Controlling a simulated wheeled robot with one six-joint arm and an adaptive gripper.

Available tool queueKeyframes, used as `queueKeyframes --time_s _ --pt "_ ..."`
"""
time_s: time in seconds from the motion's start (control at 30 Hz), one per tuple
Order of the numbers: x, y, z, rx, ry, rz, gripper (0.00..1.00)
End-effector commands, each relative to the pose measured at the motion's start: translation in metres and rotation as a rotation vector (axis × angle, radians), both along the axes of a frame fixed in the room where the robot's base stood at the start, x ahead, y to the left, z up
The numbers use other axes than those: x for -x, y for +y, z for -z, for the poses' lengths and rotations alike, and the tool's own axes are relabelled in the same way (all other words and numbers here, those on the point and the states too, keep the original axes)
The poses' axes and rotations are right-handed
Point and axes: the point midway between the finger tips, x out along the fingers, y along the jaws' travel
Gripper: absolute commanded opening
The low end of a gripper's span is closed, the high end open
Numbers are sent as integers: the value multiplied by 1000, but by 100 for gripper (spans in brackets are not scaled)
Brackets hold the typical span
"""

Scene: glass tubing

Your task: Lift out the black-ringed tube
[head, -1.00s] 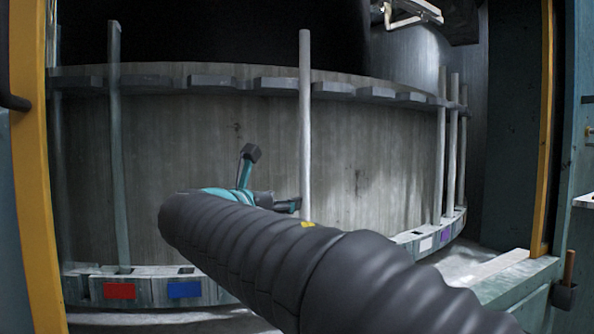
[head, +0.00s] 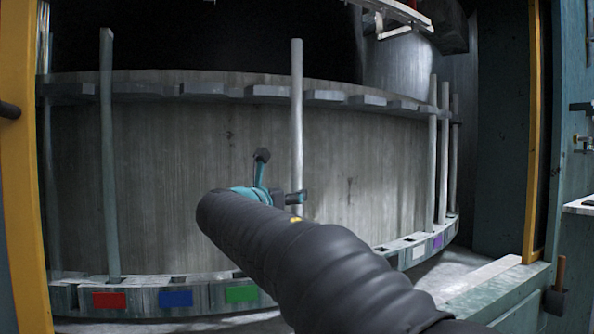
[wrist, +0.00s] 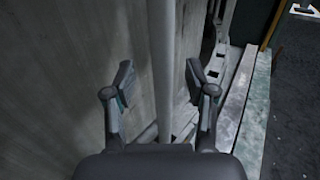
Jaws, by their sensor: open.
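Several tall pale tubes stand upright in a curved rack. No black ring shows on any of them, so I cannot tell which is the black-ringed one. The middle tube (head: 297,110) is nearest my gripper (head: 279,178); its lower part is hidden behind my arm. In the wrist view my gripper (wrist: 159,84) is open, with one finger on each side of a pale tube (wrist: 163,50). The fingers stand apart from it, and I cannot tell whether the tube is fully between them in depth.
The rack's lower rail (head: 62,298) carries red (head: 109,300), blue (head: 176,298), green (head: 241,294), white (head: 419,251) and purple (head: 437,241) labels. An upper notched rail (head: 212,91) runs along a grey curved wall (head: 200,150). Yellow posts (head: 532,130) frame the sides. Other tubes (head: 108,160) stand left and right (head: 443,150).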

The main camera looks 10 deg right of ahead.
Motion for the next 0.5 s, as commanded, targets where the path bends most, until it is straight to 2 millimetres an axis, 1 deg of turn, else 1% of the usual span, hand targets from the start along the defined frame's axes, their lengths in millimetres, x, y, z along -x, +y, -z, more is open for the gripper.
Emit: queueKeyframes --time_s 0.1,0.2,0.3,0.5 --pt "-12 -14 3 0 0 4 56" --pt "-23 -23 3 -1 1 4 56" --pt "-29 -27 3 -1 1 2 56" --pt "-30 -27 3 -1 1 1 56"
